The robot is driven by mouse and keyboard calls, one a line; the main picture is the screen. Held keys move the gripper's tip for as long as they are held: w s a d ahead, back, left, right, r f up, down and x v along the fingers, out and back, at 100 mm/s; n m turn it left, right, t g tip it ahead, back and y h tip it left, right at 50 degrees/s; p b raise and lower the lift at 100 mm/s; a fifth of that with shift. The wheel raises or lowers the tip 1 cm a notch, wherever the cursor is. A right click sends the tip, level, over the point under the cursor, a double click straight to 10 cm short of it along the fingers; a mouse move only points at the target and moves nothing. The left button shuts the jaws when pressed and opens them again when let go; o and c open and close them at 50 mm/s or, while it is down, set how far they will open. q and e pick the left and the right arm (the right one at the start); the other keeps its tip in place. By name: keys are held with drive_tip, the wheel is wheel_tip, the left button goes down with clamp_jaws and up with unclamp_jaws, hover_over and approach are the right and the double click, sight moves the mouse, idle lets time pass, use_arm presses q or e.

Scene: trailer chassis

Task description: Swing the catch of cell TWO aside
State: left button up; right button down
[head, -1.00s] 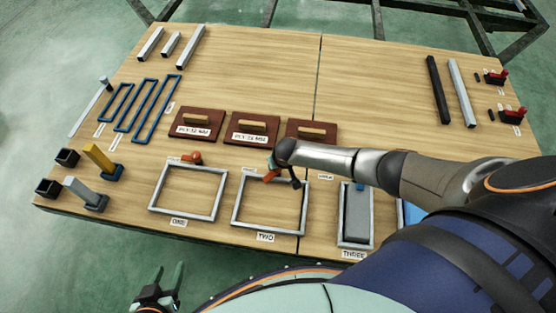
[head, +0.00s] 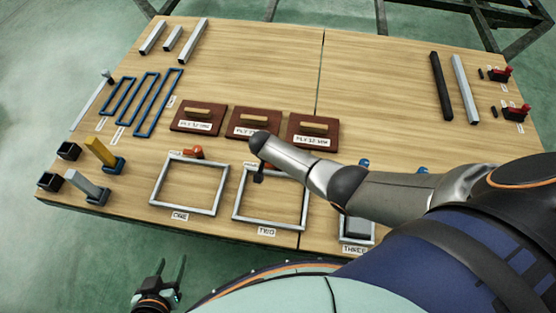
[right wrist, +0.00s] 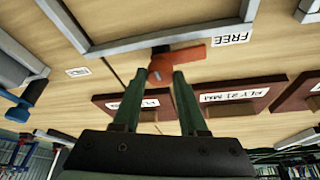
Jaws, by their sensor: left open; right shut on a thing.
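The frame of cell TWO (head: 272,225) lies on the table, its far edge partly behind my right arm. Its orange catch (right wrist: 190,58) shows in the right wrist view beside the frame bar, its arm lying roughly along the bar with the end near the upside-down FREE label (right wrist: 233,38). My right gripper (right wrist: 160,75) is shut on the catch, fingertips at either side of its rounded end. In the head view, my right wrist hides the catch. My left gripper (head: 170,272) is open and empty, off the table's near edge.
Cell ONE (head: 152,190) with its orange catch (head: 193,153) stands to the left. Cell THREE (head: 344,240) is partly hidden by my right arm. Brown plates with wooden handles (head: 199,113) lie close behind the cells.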

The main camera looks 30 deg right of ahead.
use_arm(q)
drive_tip(key=shift+s+a+f, duration=0.1)
use_arm(e)
drive_tip(key=shift+m, duration=0.6)
drive_tip(key=shift+c, duration=2.2)
unclamp_jaws()
drive_tip(key=shift+r, duration=0.1)
